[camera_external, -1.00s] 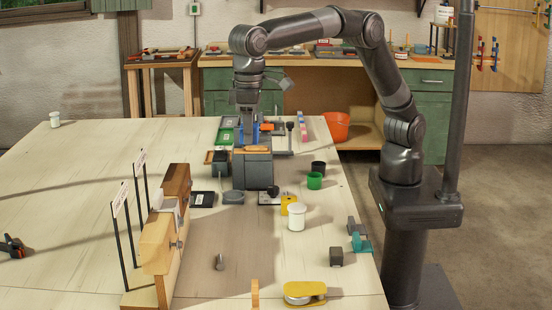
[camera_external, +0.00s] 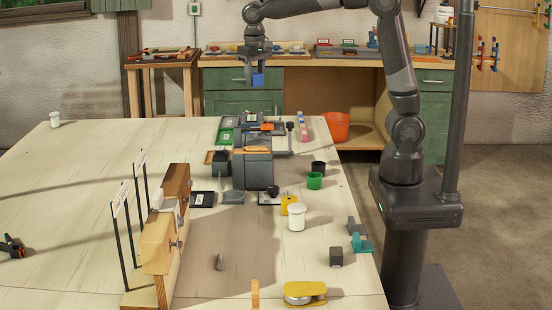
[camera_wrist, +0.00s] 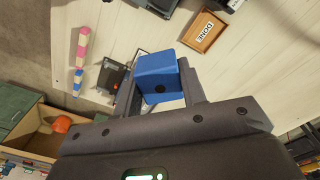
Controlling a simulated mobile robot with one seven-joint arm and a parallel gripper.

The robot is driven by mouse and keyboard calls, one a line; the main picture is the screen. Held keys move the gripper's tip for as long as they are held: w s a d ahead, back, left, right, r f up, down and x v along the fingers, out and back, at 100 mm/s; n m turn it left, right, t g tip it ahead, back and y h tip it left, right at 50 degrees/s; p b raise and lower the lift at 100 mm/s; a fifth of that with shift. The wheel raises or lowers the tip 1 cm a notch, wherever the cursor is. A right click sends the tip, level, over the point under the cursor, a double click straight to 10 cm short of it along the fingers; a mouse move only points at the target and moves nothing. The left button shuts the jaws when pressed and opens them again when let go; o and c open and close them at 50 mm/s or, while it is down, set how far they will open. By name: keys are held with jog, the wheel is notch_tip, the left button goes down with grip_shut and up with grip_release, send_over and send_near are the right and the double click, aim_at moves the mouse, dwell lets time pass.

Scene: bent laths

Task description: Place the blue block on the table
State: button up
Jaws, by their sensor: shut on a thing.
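The blue block (camera_external: 258,80) is held between the fingers of my gripper (camera_external: 257,74), high above the far end of the table in the external view. In the wrist view the blue block (camera_wrist: 160,78) sits between the two grey fingers of my gripper (camera_wrist: 162,95), with a dark round spot on its face. The fingers are shut on it, and it touches nothing else that I can see. The pale wooden table (camera_external: 90,200) lies below, and its surface also shows in the wrist view (camera_wrist: 135,25).
A grey box-like stand (camera_external: 253,168) and several trays crowd the table's far middle. A wooden fixture (camera_external: 165,235) with sign posts stands front left. Black (camera_external: 318,168) and green (camera_external: 315,181) cups and a white jar (camera_external: 297,217) stand right. The table's left side is mostly clear.

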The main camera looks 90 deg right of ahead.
jog(key=s+d+f+m, duration=0.2)
jog(key=s+d+m, duration=0.2)
jog(key=s+d, duration=1.1)
send_over(274, 148)
notch_tip(274, 148, down, 18)
jog(key=shift+s+d+r, duration=0.1)
jog(key=shift+f, duration=2.1)
jog(key=shift+f, duration=0.15)
jog(key=o, duration=1)
